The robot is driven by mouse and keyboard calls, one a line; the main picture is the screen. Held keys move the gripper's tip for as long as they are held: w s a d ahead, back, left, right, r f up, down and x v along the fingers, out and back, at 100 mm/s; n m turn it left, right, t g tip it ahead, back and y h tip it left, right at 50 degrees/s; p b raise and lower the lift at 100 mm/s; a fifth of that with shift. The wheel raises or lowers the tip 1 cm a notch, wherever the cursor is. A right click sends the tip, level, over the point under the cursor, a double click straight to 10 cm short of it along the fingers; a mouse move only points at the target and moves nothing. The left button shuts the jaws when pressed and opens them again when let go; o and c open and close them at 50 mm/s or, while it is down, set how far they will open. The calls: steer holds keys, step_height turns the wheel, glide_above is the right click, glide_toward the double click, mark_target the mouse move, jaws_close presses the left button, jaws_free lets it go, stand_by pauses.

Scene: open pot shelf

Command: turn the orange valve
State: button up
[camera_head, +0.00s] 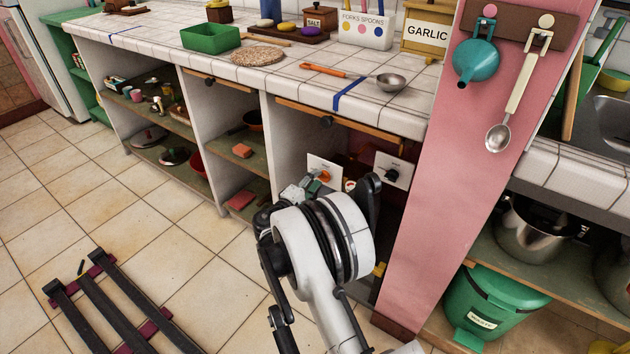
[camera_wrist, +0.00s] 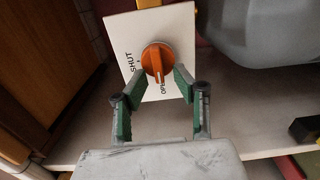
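The orange valve (camera_wrist: 157,60) is a round knob with a raised grip bar, on a white plate (camera_wrist: 180,20) marked SHUT on the left and OPEN at the lower right. In the wrist view its bar points toward the bottom of the picture. My gripper (camera_wrist: 160,76) is open, with its green-padded fingers on either side of the knob's lower part. I cannot tell whether the fingertips touch it. In the head view the valve (camera_head: 323,175) shows small under the counter, and my gripper (camera_head: 312,187) is just in front of it, partly hidden by my arm.
A second white plate with a dark knob (camera_head: 392,174) is to the right of the valve. A pink post (camera_head: 425,200) stands right of my arm. A grey rounded object (camera_wrist: 255,30) is near the valve in the wrist view.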

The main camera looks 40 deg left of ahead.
steer(key=s+d, duration=0.1)
steer(key=s, duration=1.1)
steer(key=shift+d, duration=0.1)
stand_by(0.4)
